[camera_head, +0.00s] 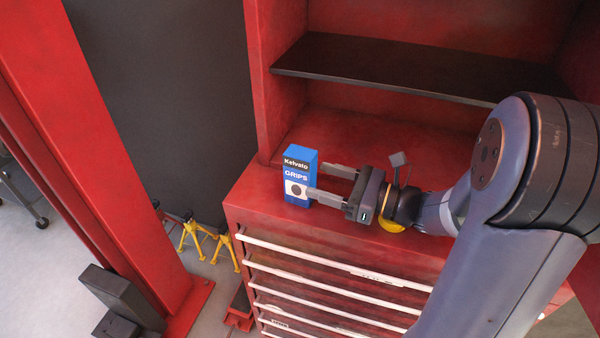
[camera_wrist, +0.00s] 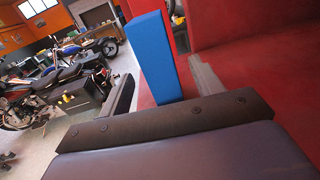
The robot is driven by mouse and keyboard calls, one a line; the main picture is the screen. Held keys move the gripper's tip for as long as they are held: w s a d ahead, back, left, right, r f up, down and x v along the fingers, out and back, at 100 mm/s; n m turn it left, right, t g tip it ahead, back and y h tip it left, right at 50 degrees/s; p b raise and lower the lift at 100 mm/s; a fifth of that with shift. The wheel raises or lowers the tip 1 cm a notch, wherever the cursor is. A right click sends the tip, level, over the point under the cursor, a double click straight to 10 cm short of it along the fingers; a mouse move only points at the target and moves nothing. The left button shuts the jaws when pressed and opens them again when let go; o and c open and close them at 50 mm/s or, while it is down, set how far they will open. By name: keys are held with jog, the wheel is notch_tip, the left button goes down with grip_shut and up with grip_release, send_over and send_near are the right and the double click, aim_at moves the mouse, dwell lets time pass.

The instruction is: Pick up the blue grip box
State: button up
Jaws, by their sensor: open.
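The blue grip box (camera_head: 300,176) stands upright on the top of the red tool cabinet (camera_head: 250,196), near its left end. Its front bears a dark label, the word GRIPS and a white patch. My gripper (camera_head: 325,182) is open and reaches toward the box from the right. One finger is near the front of the box and the other lies toward its back. In the wrist view the blue box (camera_wrist: 155,58) rises between the two fingers (camera_wrist: 160,90). I cannot tell whether either finger touches it.
A black shelf (camera_head: 400,72) spans the red cabinet above and behind the box. A yellow round thing (camera_head: 391,225) lies under my wrist. A red post (camera_head: 90,130) stands at the left. Yellow stands (camera_head: 195,235) are on the floor. Motorcycles (camera_wrist: 50,85) show beyond in the wrist view.

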aim_at(314, 176)
jog(key=shift+r+p+x, duration=0.15)
jog(key=shift+p+x, duration=0.25)
jog(key=shift+x, duration=1.05)
jog(key=shift+r+p+x, duration=0.1)
jog(key=shift+p+x, duration=0.25)
jog(key=shift+x, duration=1.15)
jog(key=shift+s, duration=0.15)
jog(key=shift+c, duration=0.3)
jog(key=c, duration=1.1)
